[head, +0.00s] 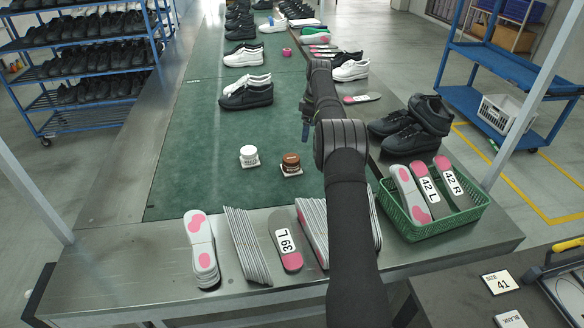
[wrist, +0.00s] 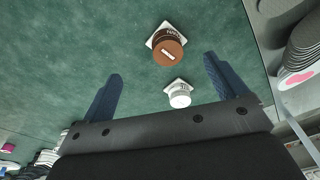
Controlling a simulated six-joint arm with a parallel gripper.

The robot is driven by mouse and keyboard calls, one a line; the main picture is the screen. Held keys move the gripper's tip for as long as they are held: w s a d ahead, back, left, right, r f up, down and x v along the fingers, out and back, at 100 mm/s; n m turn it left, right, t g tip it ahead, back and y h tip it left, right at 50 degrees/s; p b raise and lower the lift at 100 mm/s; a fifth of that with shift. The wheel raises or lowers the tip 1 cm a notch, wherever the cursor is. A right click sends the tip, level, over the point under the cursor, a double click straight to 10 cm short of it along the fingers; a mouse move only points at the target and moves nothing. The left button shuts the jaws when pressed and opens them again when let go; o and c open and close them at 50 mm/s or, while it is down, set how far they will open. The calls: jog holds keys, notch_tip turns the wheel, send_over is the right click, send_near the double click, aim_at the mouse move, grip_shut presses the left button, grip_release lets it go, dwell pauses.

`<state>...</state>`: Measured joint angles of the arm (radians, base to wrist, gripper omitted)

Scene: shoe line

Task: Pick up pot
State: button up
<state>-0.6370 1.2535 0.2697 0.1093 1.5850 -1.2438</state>
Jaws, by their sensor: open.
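A white pot (head: 249,154) and a brown pot (head: 291,161) stand side by side on the green mat (head: 190,150), each on a small white square card. In the wrist view, the brown pot (wrist: 168,50) and the white pot (wrist: 179,96) both show in the space framed by my gripper's two blue fingers. My gripper (wrist: 163,67) is open and empty, above the mat and apart from both pots. In the head view, my arm hides most of the gripper (head: 307,122); a blue finger shows beyond the pots.
Insoles (head: 202,250) stand in stacks along the metal table's front edge. A green basket (head: 440,226) with labelled insoles and a pair of black boots (head: 412,125) stand at the right. Shoes line the mat's far part. The mat left of the pots is clear.

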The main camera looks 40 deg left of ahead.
jog(key=n, duration=0.1)
send_near(291, 158)
jog(key=f, duration=0.4)
jog(key=s+f, duration=0.1)
jog(key=f, duration=0.1)
jog(key=shift+a+f, duration=0.1)
jog(key=shift+a, duration=0.25)
jog(key=shift+w+a+f, duration=0.15)
jog(key=shift+f, duration=1.3)
jog(key=shift+w+a+f, duration=0.15)
jog(key=shift+f, duration=1.25)
jog(key=shift+r, duration=0.1)
jog(key=c, duration=1.7)
